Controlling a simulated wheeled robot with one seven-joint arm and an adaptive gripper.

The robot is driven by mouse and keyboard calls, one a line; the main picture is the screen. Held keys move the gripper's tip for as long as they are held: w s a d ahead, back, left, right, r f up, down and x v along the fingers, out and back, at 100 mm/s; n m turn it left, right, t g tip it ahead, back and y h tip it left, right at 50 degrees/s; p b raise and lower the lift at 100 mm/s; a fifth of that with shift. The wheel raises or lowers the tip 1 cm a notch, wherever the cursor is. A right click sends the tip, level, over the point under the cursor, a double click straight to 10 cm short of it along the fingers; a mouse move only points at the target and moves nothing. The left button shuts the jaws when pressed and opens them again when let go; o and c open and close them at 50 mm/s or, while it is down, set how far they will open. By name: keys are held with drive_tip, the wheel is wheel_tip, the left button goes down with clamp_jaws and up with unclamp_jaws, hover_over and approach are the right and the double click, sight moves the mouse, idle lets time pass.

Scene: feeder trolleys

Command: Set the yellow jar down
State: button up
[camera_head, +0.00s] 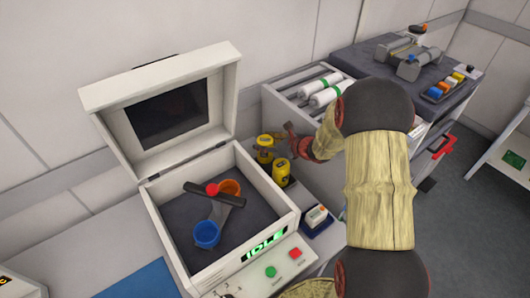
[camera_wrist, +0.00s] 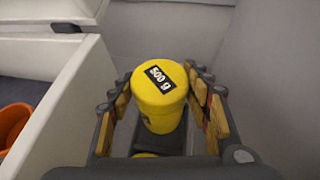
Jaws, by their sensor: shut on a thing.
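The yellow jar (camera_wrist: 160,92), with a black "500 g" label on its lid, sits upright between the fingers of my gripper (camera_wrist: 162,112) in the wrist view. The fingers are shut on its sides. In the head view this jar (camera_head: 264,156) shows just right of the white box, partly covered by my gripper (camera_head: 268,149). A second yellow jar (camera_head: 281,173) stands just in front of it; part of a yellow thing (camera_wrist: 145,155) also shows at the bottom of the wrist view. Whether the held jar's base touches the surface is hidden.
The open white box (camera_head: 172,245) stands close on the left, holding a blue cup (camera_head: 207,233), an orange cup (camera_head: 229,188) and a dark bar. A small block in a dark blue tray (camera_head: 317,222) lies in front. A trolley with white rolls (camera_head: 318,84) stands behind right.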

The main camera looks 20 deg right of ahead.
wheel_tip(320, 180, down, 4)
drive_tip(key=shift+f+b, duration=0.1)
drive_tip(key=shift+b, duration=0.55)
drive_tip(key=shift+f, duration=0.15)
drive_tip(key=o, duration=1.7)
drive_tip(key=shift+s+r, duration=0.1)
drive_tip(key=shift+r, duration=0.15)
drive_tip(key=p+v, duration=0.2)
drive_tip(key=v, duration=0.5)
drive_tip(key=shift+s+d, duration=0.1)
drive_tip(key=shift+s, duration=0.05)
